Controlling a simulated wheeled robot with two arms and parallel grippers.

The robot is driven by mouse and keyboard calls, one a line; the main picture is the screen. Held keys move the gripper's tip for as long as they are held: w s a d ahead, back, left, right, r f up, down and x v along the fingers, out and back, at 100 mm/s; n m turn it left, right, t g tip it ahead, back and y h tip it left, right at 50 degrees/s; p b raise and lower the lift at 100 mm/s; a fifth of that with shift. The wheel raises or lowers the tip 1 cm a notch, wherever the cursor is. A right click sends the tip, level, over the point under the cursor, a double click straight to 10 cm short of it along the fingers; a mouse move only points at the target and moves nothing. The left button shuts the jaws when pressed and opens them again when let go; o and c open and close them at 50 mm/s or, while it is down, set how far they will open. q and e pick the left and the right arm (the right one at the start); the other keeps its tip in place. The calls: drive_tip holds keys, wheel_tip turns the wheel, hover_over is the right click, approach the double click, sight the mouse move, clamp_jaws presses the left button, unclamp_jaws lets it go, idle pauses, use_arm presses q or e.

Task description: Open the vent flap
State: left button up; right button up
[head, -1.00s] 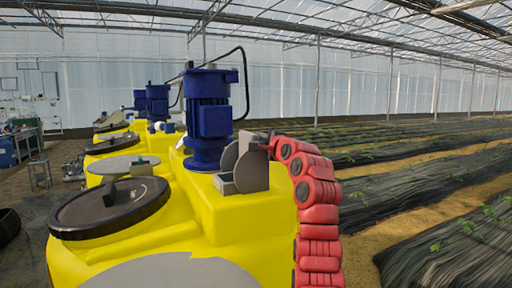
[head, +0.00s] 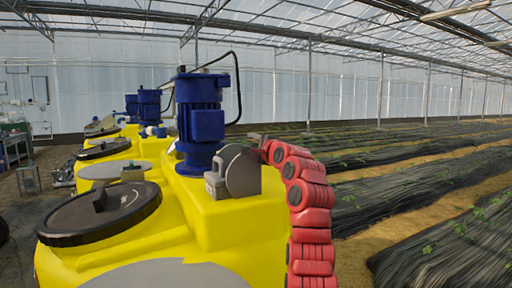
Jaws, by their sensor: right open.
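The vent flap appears to belong to a small grey fitting (head: 243,174) with rounded plates, on top of the nearest yellow tank beside the blue motor. The plates overlap closely in this view, and I cannot tell which part is the flap or how far it stands open. My right gripper (head: 256,139) is small and dark, just behind and above the fitting's right edge, at the end of my red arm. It is open; its fingertips are mostly hidden, and I cannot tell whether it touches the fitting. My left gripper is not in view.
The blue motor (head: 200,122) rises close to the left of the fitting, with a black cable arching above. A large black lid (head: 101,213) sits on the yellow tank (head: 235,218) to the left. More tanks stand behind. Covered plant beds (head: 430,170) lie to the right.

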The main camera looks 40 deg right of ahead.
drive_tip(key=b+v, duration=0.7)
drive_tip(key=v, duration=1)
drive_tip(key=shift+a, duration=0.15)
drive_tip(key=shift+s, duration=0.1)
